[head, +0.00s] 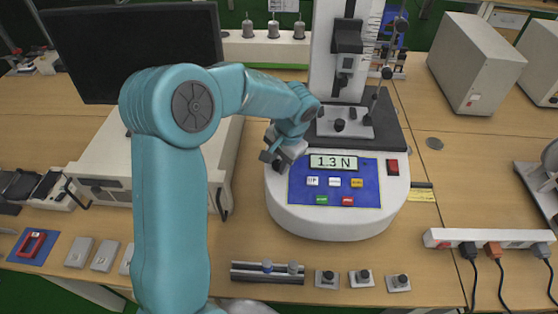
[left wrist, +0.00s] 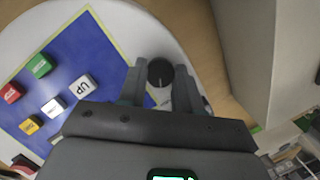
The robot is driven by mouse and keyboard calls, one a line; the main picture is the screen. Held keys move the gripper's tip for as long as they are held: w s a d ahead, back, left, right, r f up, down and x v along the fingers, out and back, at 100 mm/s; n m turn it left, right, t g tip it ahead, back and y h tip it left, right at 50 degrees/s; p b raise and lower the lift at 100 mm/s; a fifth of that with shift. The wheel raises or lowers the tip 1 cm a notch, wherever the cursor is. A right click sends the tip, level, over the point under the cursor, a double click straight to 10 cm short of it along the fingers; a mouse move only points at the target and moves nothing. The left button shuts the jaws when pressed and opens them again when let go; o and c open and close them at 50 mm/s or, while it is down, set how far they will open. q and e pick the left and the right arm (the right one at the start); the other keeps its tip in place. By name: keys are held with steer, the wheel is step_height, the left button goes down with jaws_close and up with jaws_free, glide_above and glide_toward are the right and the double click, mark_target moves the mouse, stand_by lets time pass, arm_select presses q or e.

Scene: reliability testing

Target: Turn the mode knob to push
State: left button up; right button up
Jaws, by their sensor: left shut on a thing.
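The mode knob (left wrist: 160,72) is a round black dial with a pale pointer line, on the white base of the test stand (head: 318,222). My left gripper (left wrist: 162,88) is shut on the knob, with one finger on each side of it in the left wrist view. In the head view my left gripper (head: 277,160) reaches down at the left edge of the blue panel (head: 301,193) and hides much of the knob. The display (head: 333,162) reads 1.3 N. The mode labels around the knob are not readable. My right gripper is not in view.
Coloured buttons, among them the UP button (left wrist: 82,86), lie close beside the knob. A red switch (head: 393,167) is right of the display. A box-shaped unit (head: 110,158) with a monitor (head: 135,45) stands to the left. A power strip (head: 490,237) lies at the right.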

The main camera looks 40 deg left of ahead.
arm_select(q)
steer(key=shift+r, duration=0.1)
steer(key=o, duration=1)
steer(key=shift+o, duration=0.2)
steer(key=v, duration=1.6)
steer(key=shift+r, duration=0.2)
